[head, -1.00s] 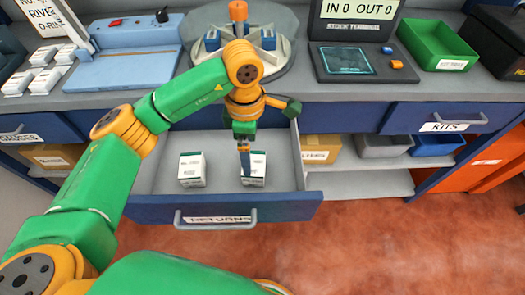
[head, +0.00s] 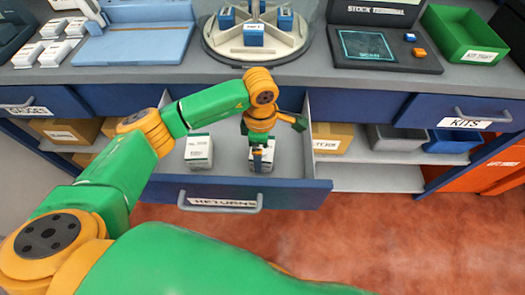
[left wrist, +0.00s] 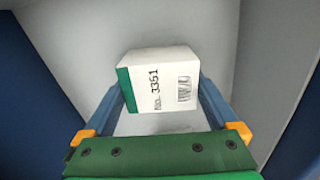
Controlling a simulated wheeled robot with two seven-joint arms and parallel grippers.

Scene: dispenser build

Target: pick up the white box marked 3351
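The white box marked 3351 (left wrist: 160,80) has a green edge and a barcode. It stands in the open drawer labelled RETURNS (head: 170,190) and is partly hidden by my gripper in the head view (head: 263,162). My left gripper (head: 258,162) points down into the drawer at this box. In the left wrist view its two blue fingers (left wrist: 160,98) are spread wide, one on each side of the box, very close to its sides. I cannot make out a clear squeeze or lift. My right gripper is out of view.
A second white box (head: 198,151) stands to the left in the same drawer. Above are the counter with a round carousel (head: 215,45), a stock terminal (head: 385,50) and a green bin (head: 465,35).

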